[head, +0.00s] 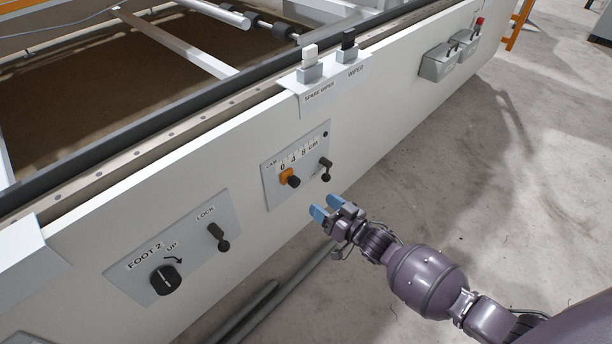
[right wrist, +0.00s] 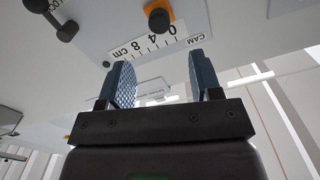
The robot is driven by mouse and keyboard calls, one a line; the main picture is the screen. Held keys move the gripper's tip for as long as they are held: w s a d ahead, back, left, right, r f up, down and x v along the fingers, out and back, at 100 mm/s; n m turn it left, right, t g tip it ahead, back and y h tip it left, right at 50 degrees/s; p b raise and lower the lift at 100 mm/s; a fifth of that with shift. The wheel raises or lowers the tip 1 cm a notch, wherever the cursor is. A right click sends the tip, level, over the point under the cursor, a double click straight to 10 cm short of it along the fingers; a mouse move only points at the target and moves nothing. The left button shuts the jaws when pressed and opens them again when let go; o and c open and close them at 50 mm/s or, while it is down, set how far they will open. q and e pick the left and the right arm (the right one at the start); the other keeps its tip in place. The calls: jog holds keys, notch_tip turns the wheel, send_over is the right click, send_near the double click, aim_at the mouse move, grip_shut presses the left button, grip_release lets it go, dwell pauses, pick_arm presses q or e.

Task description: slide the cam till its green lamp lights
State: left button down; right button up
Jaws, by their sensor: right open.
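The cam (head: 287,177), an orange slider with a black knob, sits at the 0 end of its "0 4 8 cm" scale on a grey panel (head: 272,194). The cam also shows at the top of the right wrist view (right wrist: 158,17). A small round lamp (head: 326,134) at the panel's upper right looks dark; it is dark in the right wrist view too (right wrist: 106,64). A black lever (head: 326,168) stands beside the scale. My right gripper (head: 325,212) is open and empty, below and right of the cam and apart from it. My left gripper is not in view.
The FOOT 2 panel (head: 148,274) with a black dial (head: 165,280) and a lock lever (head: 218,237) lies to the left. Above are white (head: 310,55) and black (head: 349,42) wiper pieces in holders. Clear concrete floor (head: 450,180) lies to the right.

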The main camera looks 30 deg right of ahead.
aim_at(298, 184)
jog(key=b+x, duration=0.2)
jog(key=x, duration=0.7)
jog(key=shift+w+f, duration=0.1)
jog(key=shift+w+a+r+b, duration=0.1)
jog(key=shift+w+b, duration=0.15)
jog(key=shift+w, duration=0.25)
jog(key=shift+w+a+r+b, duration=0.1)
jog(key=shift+w+a+b, duration=0.1)
jog(key=shift+w, duration=0.25)
